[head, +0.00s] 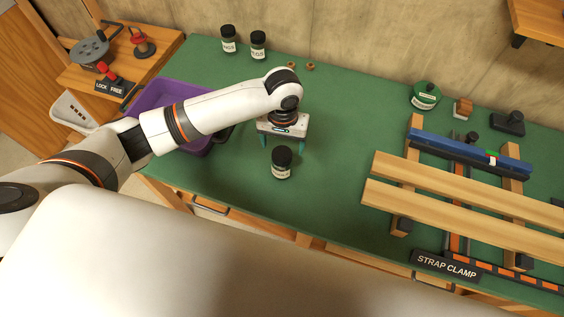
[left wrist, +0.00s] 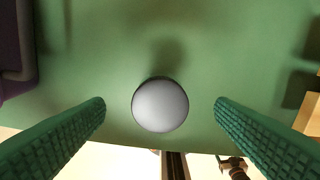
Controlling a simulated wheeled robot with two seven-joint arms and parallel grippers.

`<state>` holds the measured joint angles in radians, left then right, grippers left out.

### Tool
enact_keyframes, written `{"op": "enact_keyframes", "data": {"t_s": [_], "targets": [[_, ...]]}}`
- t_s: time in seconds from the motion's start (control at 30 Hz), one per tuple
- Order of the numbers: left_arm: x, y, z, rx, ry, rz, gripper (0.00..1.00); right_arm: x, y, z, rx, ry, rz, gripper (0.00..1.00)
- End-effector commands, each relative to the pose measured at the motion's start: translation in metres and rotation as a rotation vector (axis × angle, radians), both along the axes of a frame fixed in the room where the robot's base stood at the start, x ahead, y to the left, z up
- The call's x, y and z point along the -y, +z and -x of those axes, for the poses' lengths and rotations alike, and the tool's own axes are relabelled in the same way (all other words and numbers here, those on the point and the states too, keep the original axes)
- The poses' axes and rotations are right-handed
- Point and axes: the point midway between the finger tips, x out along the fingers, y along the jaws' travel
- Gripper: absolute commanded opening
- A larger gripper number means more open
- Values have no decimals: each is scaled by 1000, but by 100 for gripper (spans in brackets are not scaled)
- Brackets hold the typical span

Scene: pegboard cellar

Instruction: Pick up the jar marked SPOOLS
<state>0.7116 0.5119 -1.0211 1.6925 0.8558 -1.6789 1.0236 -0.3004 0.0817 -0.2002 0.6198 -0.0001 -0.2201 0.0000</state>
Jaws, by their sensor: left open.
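A dark-lidded jar (head: 282,163) with a pale label stands upright on the green bench top, near its front edge. The label's writing is too small to read for sure. My left gripper (head: 279,142) is open and points down just behind and above this jar in the head view. In the left wrist view the jar's round grey lid (left wrist: 160,106) lies centred between the two spread green fingers, with clear gaps on both sides. Two similar labelled jars, one at the back left (head: 228,40) and one beside it (head: 258,45), stand near the wall. My right gripper is not in view.
A purple bin (head: 160,97) sits left of the jar, partly behind my arm. A clamp rack with wooden bars (head: 460,187) and a STRAP CLAMP sign (head: 446,264) fills the right. A green round tin (head: 425,96) stands behind it. The bench between jar and rack is clear.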

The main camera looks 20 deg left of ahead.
Motion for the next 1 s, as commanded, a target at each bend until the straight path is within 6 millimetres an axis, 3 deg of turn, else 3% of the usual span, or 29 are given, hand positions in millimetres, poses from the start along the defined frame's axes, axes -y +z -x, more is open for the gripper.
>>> {"op": "enact_keyframes", "data": {"t_s": [0.33, 0.6, 0.87, 1.0], "targets": [[0, -32, 2, -1, -1, -1, 79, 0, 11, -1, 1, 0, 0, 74], [0, -70, 5, 0, -2, 0, 79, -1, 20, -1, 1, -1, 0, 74], [0, -75, 5, 3, -3, 2, 79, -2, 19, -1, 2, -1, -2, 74], [0, -75, 5, 3, -3, 2, 61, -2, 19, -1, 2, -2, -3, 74]]}}
